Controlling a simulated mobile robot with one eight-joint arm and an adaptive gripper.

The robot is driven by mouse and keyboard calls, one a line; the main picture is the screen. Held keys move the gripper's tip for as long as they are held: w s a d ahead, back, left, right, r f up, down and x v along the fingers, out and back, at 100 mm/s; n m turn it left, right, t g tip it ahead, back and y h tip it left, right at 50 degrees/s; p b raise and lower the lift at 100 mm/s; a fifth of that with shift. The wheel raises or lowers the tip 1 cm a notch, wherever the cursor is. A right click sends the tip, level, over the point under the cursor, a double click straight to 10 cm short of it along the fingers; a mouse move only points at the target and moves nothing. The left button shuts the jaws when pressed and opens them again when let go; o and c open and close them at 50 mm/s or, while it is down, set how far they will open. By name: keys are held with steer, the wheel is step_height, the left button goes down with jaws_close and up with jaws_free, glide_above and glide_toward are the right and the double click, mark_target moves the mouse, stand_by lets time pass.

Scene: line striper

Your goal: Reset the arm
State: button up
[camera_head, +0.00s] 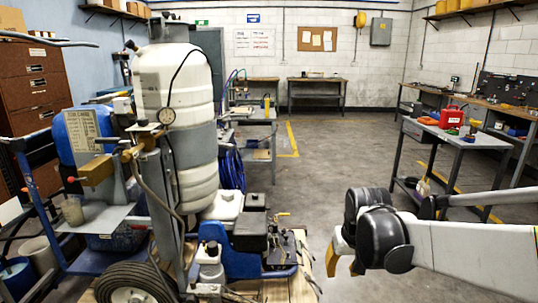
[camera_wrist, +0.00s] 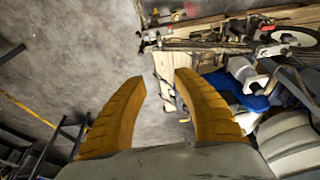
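My arm (camera_head: 465,250) reaches in from the right edge of the head view. My gripper (camera_head: 338,258) is at its end, pointing down over the open floor just right of the line striper. The line striper (camera_head: 180,130) stands at the left, with a tall white tank, a blue-framed base and a black wheel. Its base also shows at the upper right of the wrist view (camera_wrist: 255,95). The gripper is apart from it.
The striper rests on a wooden pallet (camera_head: 303,270). A grey table (camera_head: 465,140) with a red box (camera_head: 451,117) stands at the right. A workbench (camera_head: 317,86) is at the back wall. The concrete floor (camera_head: 345,150) in the middle is clear.

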steer(key=s+r+t, duration=0.2)
steer(key=s, duration=0.7)
steer(key=s+r+t, duration=0.1)
steer(key=s+r, duration=0.1)
steer(key=s, duration=0.8)
steer(key=shift+s+r+t, duration=0.25)
steer(key=shift+r+t, duration=0.15)
